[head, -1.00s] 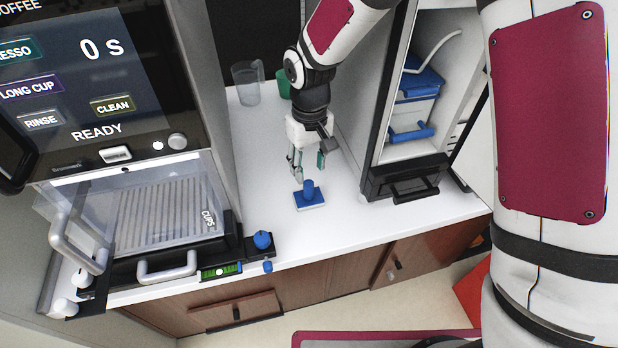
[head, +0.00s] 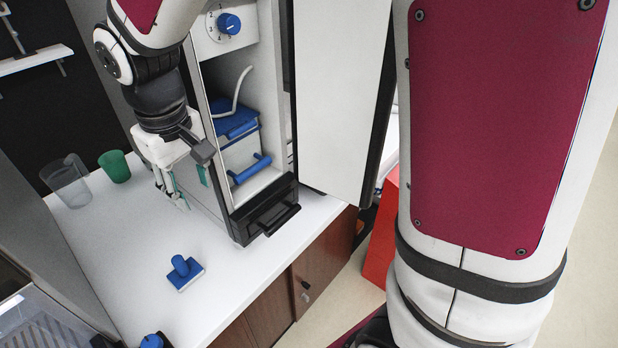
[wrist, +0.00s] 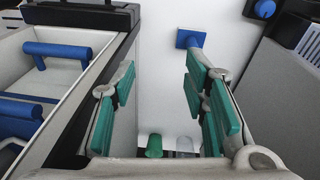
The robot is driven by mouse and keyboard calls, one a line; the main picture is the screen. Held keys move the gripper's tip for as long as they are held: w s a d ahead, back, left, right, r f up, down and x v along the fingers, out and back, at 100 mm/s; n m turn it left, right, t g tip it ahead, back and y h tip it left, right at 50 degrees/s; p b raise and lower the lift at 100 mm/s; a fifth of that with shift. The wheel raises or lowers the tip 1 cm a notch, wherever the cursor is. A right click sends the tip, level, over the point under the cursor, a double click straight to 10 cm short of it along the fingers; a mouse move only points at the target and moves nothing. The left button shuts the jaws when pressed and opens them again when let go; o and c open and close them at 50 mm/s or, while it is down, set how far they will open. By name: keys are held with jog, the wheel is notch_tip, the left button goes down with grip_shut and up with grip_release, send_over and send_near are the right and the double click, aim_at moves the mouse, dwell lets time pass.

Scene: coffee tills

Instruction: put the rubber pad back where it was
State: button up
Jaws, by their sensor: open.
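A flat blue pad with a stubby upright handle (head: 186,273) lies on the white counter. I take it for the rubber pad. It also shows in the wrist view (wrist: 188,40), beyond the fingers at top centre. My gripper (head: 181,192) is open with nothing between its green-padded fingers (wrist: 162,92). It hangs above the counter, behind the pad and apart from it, close to the left side of the machine with the open bay.
The machine's bay holds a blue-lidded box (head: 240,150) with a blue handle; a black drawer (head: 265,215) is below. A clear jug (head: 68,183) and green cup (head: 114,166) stand at the back left. Counter around the pad is free.

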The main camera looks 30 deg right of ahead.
jog(key=s+d+r+m+t, duration=0.1)
jog(key=s+d+r, duration=0.3)
jog(key=s, duration=0.5)
jog(key=s+d+r+m+t, duration=0.2)
jog(key=s+d+r+m, duration=0.1)
jog(key=s+d, duration=0.5)
jog(key=shift+s+d+r, duration=0.15)
jog(key=shift+s+r, duration=0.7)
jog(key=shift+s, duration=0.05)
